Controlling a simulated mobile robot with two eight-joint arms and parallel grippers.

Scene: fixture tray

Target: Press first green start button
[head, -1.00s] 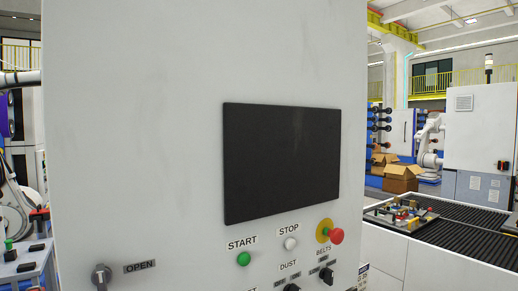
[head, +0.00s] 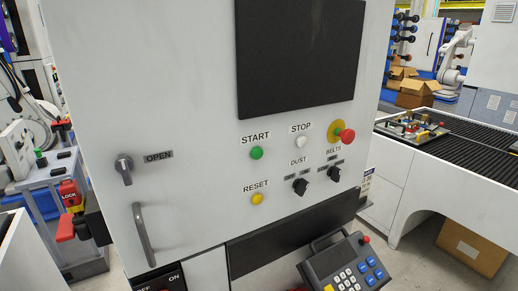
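A round green button (head: 256,153) sits on the white machine cabinet's front, under a START label and below the black screen (head: 299,55). A white button (head: 294,142) under a STOP label is to its right. A yellow button (head: 257,199) with a RESET label is below it. A red mushroom button (head: 344,135) on a yellow ring is at the panel's right. Neither of my grippers shows in the head view, and nothing covers the green button.
Black DUST (head: 301,186) and BELTS (head: 334,173) knobs sit low on the panel. A handle (head: 143,235) and OPEN knob (head: 124,169) are at left. A keypad (head: 345,265) juts out below. A conveyor (head: 470,150) carrying a fixture tray (head: 412,127) stands at right.

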